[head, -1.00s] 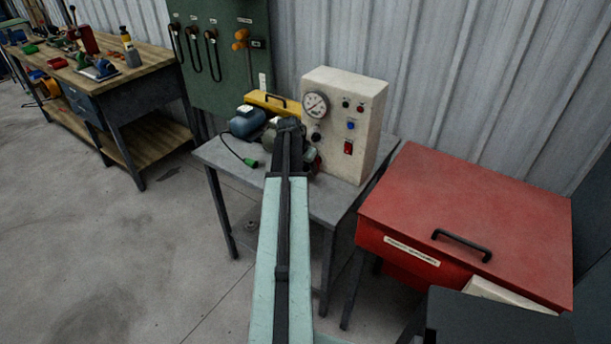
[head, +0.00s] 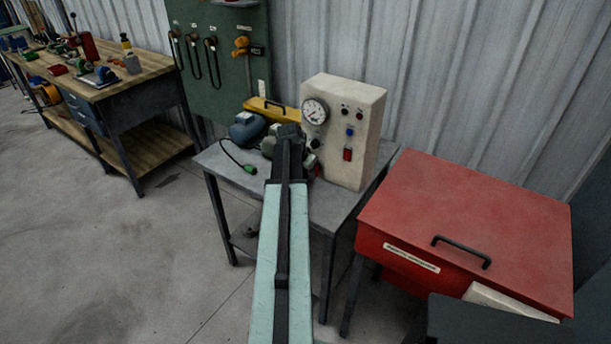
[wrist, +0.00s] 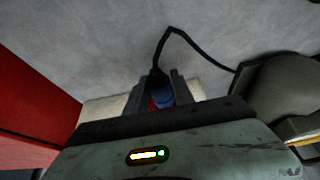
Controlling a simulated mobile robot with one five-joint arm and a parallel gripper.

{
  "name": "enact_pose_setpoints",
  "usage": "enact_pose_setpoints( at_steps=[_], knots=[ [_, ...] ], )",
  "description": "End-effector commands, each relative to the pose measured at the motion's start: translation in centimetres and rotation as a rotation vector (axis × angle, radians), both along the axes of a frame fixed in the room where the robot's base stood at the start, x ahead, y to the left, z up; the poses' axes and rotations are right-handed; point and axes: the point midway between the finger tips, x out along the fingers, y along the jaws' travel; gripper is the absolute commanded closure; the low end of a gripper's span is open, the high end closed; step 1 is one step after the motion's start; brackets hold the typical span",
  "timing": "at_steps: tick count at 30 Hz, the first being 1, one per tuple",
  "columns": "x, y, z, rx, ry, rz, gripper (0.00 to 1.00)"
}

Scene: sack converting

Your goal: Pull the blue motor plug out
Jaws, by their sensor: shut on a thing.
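The blue motor plug (wrist: 162,92) shows in the wrist view between the two dark fingers of my gripper (wrist: 160,92), which is shut on it. Its black cable (wrist: 178,31) rises, bends and runs right towards a grey-green motor (wrist: 275,95). Something red shows just beside the plug. I cannot tell whether the plug is seated in a socket. In the head view my arm hides the plug and most of my gripper, in front of the cream control box (head: 342,130).
A blue motor (head: 246,129) with a green plug (head: 250,170) on its cable sits on the grey table (head: 215,158). A yellow case (head: 270,108) stands behind. A red chest (head: 470,220) stands at the right. A wooden workbench (head: 150,62) is at the left.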

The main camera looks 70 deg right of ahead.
Motion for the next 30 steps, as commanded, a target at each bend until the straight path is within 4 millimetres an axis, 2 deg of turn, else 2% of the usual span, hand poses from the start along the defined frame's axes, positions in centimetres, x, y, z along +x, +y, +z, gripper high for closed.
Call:
enact_pose_setpoints(
  at_steps=[24,30],
  knots=[
    [1.0,4.1,0.0,0.000,0.000,0.000,1.00],
    [1.2,4.4,0.0,0.000,0.000,0.001,1.00]
  ],
)
